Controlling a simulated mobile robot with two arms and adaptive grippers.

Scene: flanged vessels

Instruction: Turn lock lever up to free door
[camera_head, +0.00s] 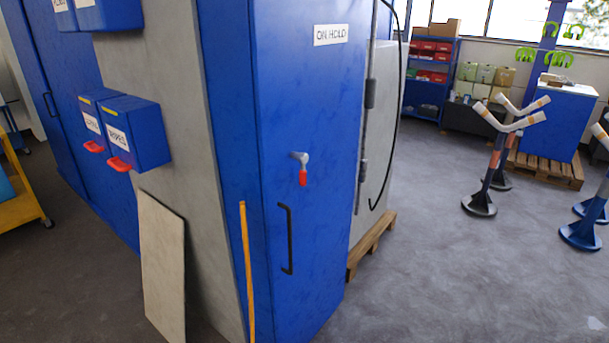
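The lock lever (302,168) is on the blue door (305,90) of a tall cabinet in the middle of the view. It has a grey metal pivot and a short red grip that hangs straight down. A black vertical handle (287,238) is fixed to the door below the lever. The door looks closed and carries a white "ON HOLD" label (330,34). Neither of my grippers shows in the head view, and nothing touches the lever.
A yellow bar (246,272) stands upright close to the door's left side. A pale board (162,268) leans on the grey side wall below blue boxes (136,133). A wooden pallet (371,245) is at right. Y-topped stands (479,203) are farther right, with open floor (440,280) before them.

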